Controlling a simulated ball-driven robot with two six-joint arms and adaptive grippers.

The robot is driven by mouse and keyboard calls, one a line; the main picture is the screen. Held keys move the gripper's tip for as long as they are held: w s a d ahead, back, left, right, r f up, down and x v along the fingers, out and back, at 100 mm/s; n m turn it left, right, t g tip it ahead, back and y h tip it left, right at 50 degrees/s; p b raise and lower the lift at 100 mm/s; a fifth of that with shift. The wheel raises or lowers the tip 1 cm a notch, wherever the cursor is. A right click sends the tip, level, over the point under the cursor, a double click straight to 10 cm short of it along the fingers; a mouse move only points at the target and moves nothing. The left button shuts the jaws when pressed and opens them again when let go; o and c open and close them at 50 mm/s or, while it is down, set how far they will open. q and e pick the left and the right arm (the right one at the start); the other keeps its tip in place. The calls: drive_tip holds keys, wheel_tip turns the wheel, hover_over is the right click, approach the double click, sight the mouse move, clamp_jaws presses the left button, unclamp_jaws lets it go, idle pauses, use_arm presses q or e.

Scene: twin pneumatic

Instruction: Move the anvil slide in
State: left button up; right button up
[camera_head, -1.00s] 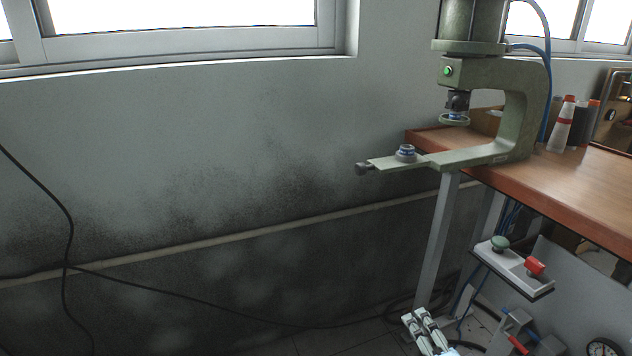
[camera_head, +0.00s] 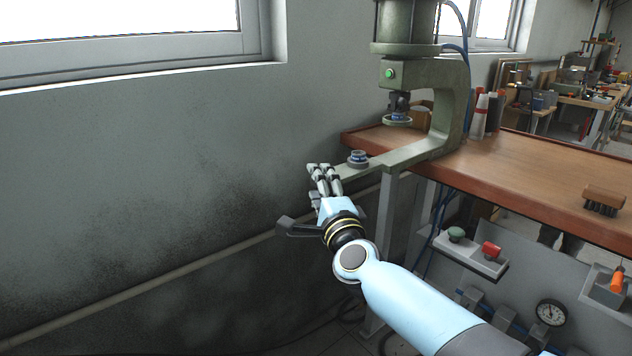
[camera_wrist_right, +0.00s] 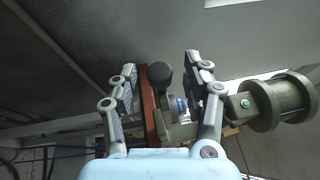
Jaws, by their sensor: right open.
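The green press (camera_head: 445,100) stands at the bench's left end. Its anvil slide (camera_head: 384,163) sticks out to the left past the bench edge, with a blue-and-grey anvil (camera_head: 358,158) on it, out from under the press head (camera_head: 398,115). My right gripper (camera_head: 323,168) is at the slide's outer end and hides the end knob in the head view. In the right wrist view, the dark round knob (camera_wrist_right: 160,75) shows between the spread fingers of my open gripper (camera_wrist_right: 158,80), nearer the right finger. I cannot tell whether they touch. My left gripper is not in view.
The wooden bench (camera_head: 530,175) carries bottles (camera_head: 485,115) and a brush (camera_head: 603,199). A control box with green and red buttons (camera_head: 472,250) sits below its edge. The grey wall (camera_head: 150,180) is behind; the space left of the slide is clear.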

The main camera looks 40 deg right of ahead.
drive_tip(key=shift+x, duration=0.8)
clamp_jaws()
